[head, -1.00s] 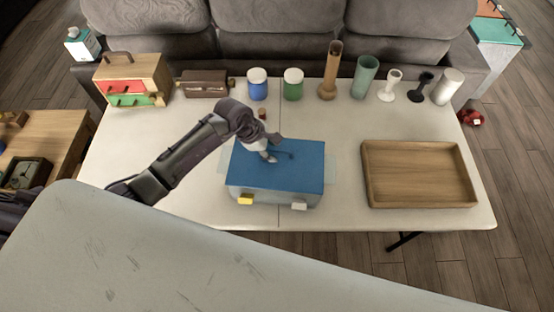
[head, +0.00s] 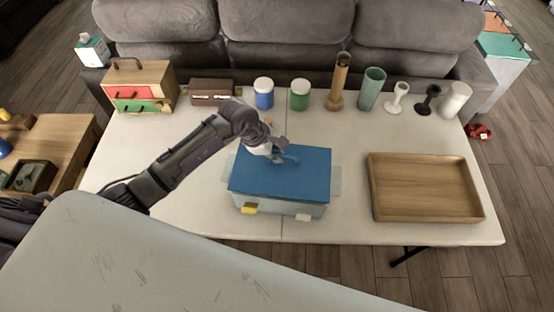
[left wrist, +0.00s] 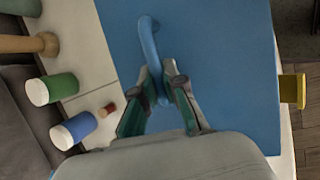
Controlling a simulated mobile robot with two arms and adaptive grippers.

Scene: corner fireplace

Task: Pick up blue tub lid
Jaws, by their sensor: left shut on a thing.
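The blue tub lid (head: 265,182) lies over the top of a pale tub (head: 285,209) on the white table. Its curved handle (left wrist: 149,45) stands out from the lid's upper face. My left gripper (head: 278,157) reaches in from the left and is shut on this handle. In the left wrist view its two fingers (left wrist: 161,90) close around the handle's near end. I cannot tell clearly whether the lid is touching the tub or slightly above it. The yellow latch (head: 249,208) and a white latch (head: 303,217) are at the tub's front. My right gripper is not in view.
An empty wooden tray (head: 425,214) is on the table's right. Blue (head: 264,97) and green (head: 300,97) jars, vases and candle holders line the back. A drawer box (head: 150,78) is at back left. Table is clear between tub and tray.

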